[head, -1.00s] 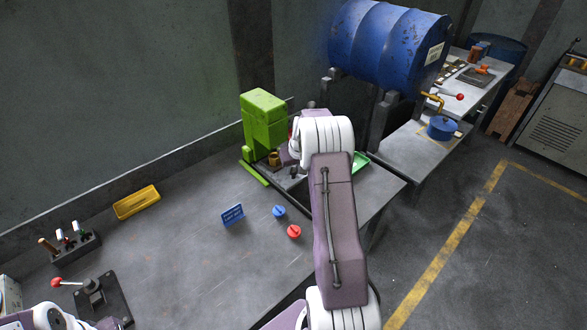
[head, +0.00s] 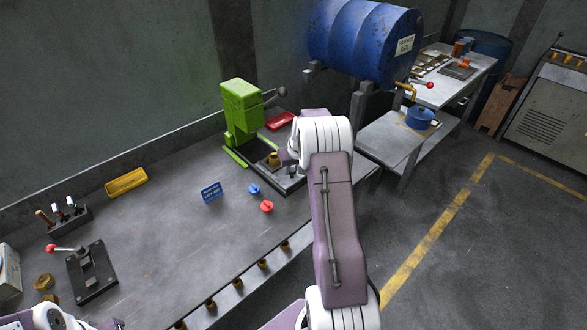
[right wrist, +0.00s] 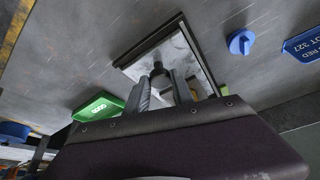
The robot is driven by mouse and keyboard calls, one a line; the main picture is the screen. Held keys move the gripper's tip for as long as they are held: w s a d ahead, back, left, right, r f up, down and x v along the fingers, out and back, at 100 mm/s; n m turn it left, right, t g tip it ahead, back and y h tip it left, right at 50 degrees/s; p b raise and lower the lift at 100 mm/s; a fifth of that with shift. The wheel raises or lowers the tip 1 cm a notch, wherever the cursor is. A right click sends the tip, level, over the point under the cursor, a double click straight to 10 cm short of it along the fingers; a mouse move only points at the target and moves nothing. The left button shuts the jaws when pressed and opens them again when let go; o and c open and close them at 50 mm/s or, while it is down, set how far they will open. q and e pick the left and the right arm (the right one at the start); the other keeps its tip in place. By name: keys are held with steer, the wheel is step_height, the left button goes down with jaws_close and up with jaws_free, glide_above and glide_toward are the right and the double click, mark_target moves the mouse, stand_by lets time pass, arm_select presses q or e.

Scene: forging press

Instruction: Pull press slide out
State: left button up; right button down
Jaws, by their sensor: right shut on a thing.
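The green press (head: 240,108) stands on the bench near the wall. Its dark slide (head: 292,184) sticks out to the right of the press body, with a brass piece (head: 273,159) on it. In the right wrist view the slide (right wrist: 200,62) shows as a framed plate with a dark knob (right wrist: 158,72). My right gripper (right wrist: 166,88) is shut on the knob; its fingers lie on both sides. In the head view my right arm hides most of this grip. Of my left arm only a part shows at the bottom left; its fingers are out of view.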

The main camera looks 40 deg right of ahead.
steer(key=shift+w, duration=0.35)
steer(key=c, duration=1.1)
jaws_free()
steer(key=shift+f, duration=0.1)
steer(key=shift+s+d, duration=0.1)
steer(key=shift+r, duration=0.3)
steer(key=v, duration=0.8)
steer(key=shift+s+r+b, duration=0.15)
steer(key=shift+r+b, duration=0.1)
steer(key=shift+b, duration=0.15)
